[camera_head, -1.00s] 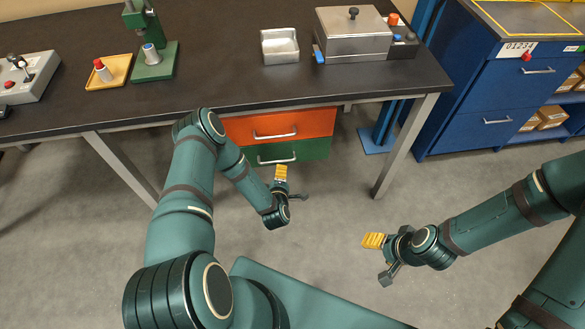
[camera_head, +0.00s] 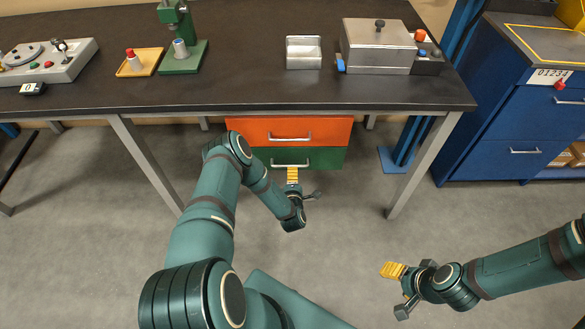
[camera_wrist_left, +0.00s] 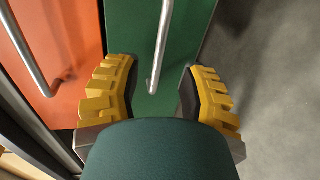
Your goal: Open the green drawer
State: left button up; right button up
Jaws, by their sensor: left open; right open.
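The green drawer (camera_head: 325,158) sits below an orange drawer under the dark workbench, and its front looks flush, so it appears shut. It has a silver bar handle (camera_head: 278,165). My left gripper (camera_head: 293,175) is right at this handle, in front of the green drawer. In the left wrist view, its two yellow ridged fingers are open, with the handle (camera_wrist_left: 160,45) running into the space between them. The green front (camera_wrist_left: 133,30) fills the middle there; contact with the handle cannot be told. My right gripper (camera_head: 393,271) is open and empty over the floor at the lower right.
The orange drawer (camera_head: 325,132) has its own handle, left of the fingers in the wrist view. Bench legs (camera_head: 425,165) stand on both sides. A blue cabinet (camera_head: 515,125) is at the right. The grey floor (camera_head: 350,230) before the drawers is clear.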

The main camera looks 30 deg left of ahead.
pick_arm(q)
jog(key=b+x, duration=0.1)
jog(key=x, duration=0.5)
jog(key=shift+w+a, duration=0.1)
jog(key=shift+w, duration=0.1)
grip_shut()
